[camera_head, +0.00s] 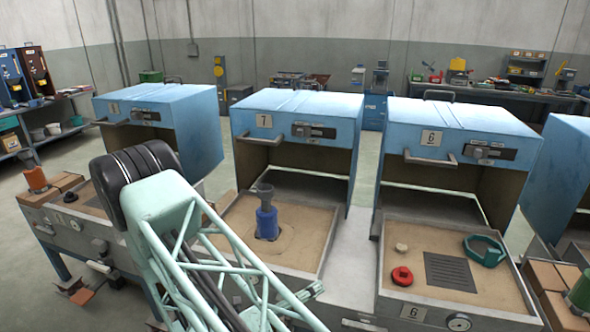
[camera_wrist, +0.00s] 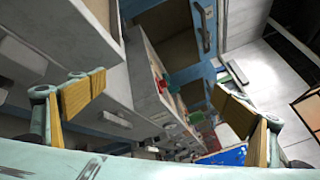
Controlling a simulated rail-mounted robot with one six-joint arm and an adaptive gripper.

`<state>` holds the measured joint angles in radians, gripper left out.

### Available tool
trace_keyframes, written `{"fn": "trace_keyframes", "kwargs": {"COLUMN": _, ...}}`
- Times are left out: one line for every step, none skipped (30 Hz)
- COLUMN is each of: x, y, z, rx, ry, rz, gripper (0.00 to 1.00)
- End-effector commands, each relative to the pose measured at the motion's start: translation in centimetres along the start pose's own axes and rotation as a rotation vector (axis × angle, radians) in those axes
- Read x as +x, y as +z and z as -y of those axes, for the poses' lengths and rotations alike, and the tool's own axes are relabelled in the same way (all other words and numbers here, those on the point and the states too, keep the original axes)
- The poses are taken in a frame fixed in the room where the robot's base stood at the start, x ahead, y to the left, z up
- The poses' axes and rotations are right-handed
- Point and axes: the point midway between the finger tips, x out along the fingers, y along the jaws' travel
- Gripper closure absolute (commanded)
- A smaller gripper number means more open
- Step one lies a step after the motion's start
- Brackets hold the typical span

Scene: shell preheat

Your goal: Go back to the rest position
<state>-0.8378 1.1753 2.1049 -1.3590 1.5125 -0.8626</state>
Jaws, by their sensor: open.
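In the wrist view my gripper (camera_wrist: 160,88) has its two wood-toned finger pads wide apart, with nothing between them. Its fingertips do not show in the head view. There, my mint-green lattice arm with its black joint crosses the lower left, in front of the stations. In the wrist view the blue stations and their trays appear tilted, beyond the open fingers.
Station 7's open blue hood (camera_head: 300,110) stands over a sand tray holding a blue cylinder (camera_head: 266,222) with a grey top. Station 6's hood (camera_head: 460,130) is beside it. Its tray holds a red ring (camera_head: 402,276), a green ring (camera_head: 484,250) and a dark grate (camera_head: 449,271).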

Motion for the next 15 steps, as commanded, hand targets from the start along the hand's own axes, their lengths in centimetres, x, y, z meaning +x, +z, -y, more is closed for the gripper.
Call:
{"fn": "trace_keyframes", "kwargs": {"x": 0.4, "y": 0.3, "z": 1.0, "rx": 0.023, "ry": -0.005, "rz": -0.022, "gripper": 0.07}}
{"fn": "trace_keyframes", "kwargs": {"x": 0.7, "y": 0.4, "z": 1.6, "rx": 0.036, "ry": -0.009, "rz": -0.036, "gripper": 0.07}}
{"fn": "trace_keyframes", "kwargs": {"x": 1.0, "y": 0.5, "z": 2.3, "rx": 0.054, "ry": -0.015, "rz": -0.054, "gripper": 0.07}}
{"fn": "trace_keyframes", "kwargs": {"x": 1.2, "y": 0.5, "z": 2.9, "rx": 0.067, "ry": -0.019, "rz": -0.067, "gripper": 0.07}}
{"fn": "trace_keyframes", "kwargs": {"x": 1.4, "y": 0.6, "z": 3.4, "rx": 0.08, "ry": -0.023, "rz": -0.08, "gripper": 0.07}}
{"fn": "trace_keyframes", "kwargs": {"x": 1.7, "y": 0.6, "z": 4.2, "rx": 0.097, "ry": -0.029, "rz": -0.098, "gripper": 0.07}}
{"fn": "trace_keyframes", "kwargs": {"x": 1.9, "y": 0.6, "z": 4.7, "rx": 0.109, "ry": -0.033, "rz": -0.11, "gripper": 0.07}}
{"fn": "trace_keyframes", "kwargs": {"x": 2.1, "y": 0.7, "z": 5.3, "rx": 0.123, "ry": -0.037, "rz": -0.123, "gripper": 0.07}}
{"fn": "trace_keyframes", "kwargs": {"x": 2.4, "y": 0.7, "z": 6.0, "rx": 0.141, "ry": -0.043, "rz": -0.141, "gripper": 0.07}}
{"fn": "trace_keyframes", "kwargs": {"x": 2.6, "y": 0.7, "z": 6.5, "rx": 0.154, "ry": -0.047, "rz": -0.155, "gripper": 0.07}}
{"fn": "trace_keyframes", "kwargs": {"x": 2.8, "y": 0.8, "z": 7.0, "rx": 0.168, "ry": -0.051, "rz": -0.167, "gripper": 0.07}}
{"fn": "trace_keyframes", "kwargs": {"x": 3.0, "y": 0.8, "z": 7.8, "rx": 0.185, "ry": -0.056, "rz": -0.184, "gripper": 0.07}}
{"fn": "trace_keyframes", "kwargs": {"x": 3.1, "y": 0.8, "z": 8.3, "rx": 0.198, "ry": -0.061, "rz": -0.197, "gripper": 0.07}}
{"fn": "trace_keyframes", "kwargs": {"x": 3.3, "y": 0.8, "z": 8.9, "rx": 0.212, "ry": -0.065, "rz": -0.21, "gripper": 0.07}}
{"fn": "trace_keyframes", "kwargs": {"x": 3.6, "y": 0.7, "z": 9.6, "rx": 0.229, "ry": -0.071, "rz": -0.227, "gripper": 0.07}}
